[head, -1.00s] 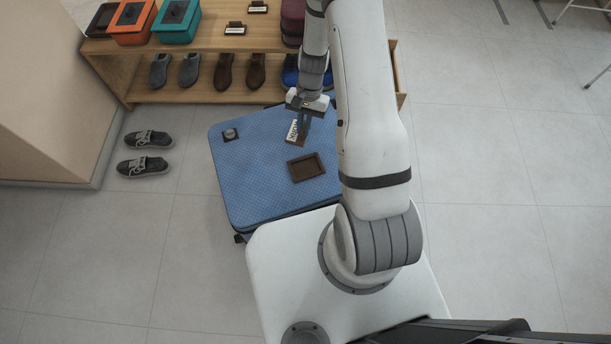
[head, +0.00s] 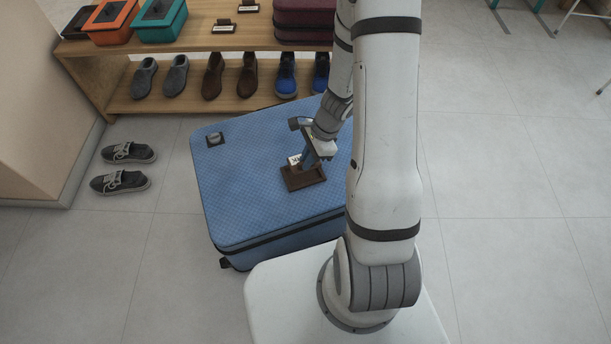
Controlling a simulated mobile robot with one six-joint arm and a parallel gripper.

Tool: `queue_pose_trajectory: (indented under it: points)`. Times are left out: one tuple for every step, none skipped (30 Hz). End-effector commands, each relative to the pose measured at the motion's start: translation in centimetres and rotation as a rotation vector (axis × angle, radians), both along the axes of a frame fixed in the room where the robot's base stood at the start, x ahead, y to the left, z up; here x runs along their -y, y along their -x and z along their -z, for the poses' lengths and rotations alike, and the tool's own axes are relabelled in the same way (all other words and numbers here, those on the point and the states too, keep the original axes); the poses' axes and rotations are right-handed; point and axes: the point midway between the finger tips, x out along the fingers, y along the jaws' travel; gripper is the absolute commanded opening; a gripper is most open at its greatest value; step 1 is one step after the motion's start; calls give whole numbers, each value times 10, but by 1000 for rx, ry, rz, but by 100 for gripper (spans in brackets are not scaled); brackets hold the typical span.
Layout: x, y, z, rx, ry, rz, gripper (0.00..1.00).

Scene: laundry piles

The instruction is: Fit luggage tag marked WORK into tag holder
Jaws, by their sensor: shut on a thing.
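The blue suitcase (head: 250,210) lies flat on the floor in front of my base. The brown tag holder (head: 299,182) is on its top face, partly hidden by my gripper. My gripper (head: 308,164) is shut on the white luggage tag (head: 294,159), which is tilted over the holder. Only a corner of the tag with dark lettering shows, and its word cannot be read in full. Whether the tag touches the holder cannot be told.
A wooden shelf (head: 190,100) with several shoes, boxes and small name stands is behind the suitcase. A pair of dark shoes (head: 122,181) stands on the floor at the left. A round fitting (head: 215,139) is on the suitcase's far left corner.

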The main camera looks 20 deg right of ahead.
Motion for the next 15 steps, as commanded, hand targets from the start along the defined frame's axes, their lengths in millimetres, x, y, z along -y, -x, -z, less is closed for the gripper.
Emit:
queue_pose_trajectory:
  points:
    - [0,0,14,-1,0,0,0]
    - [0,0,17,0,1,0,0]
    - [0,0,21,0,1,-1,0]
    - [0,0,23,0,1,-1,0]
    - [0,0,24,1,1,-2,0]
    - [0,0,26,1,1,-3,0]
    - [0,0,28,1,1,-3,0]
    - [0,0,31,1,0,-3,0]
    - [0,0,36,1,0,-2,0]
    - [0,0,40,0,0,-2,0]
    - [0,0,46,-1,0,-4,0]
    - [0,0,52,-1,0,-4,0]
    - [-1,0,57,-1,0,-4,0]
    - [-1,0,60,0,0,-2,0]
    - [-1,0,63,1,1,-4,0]
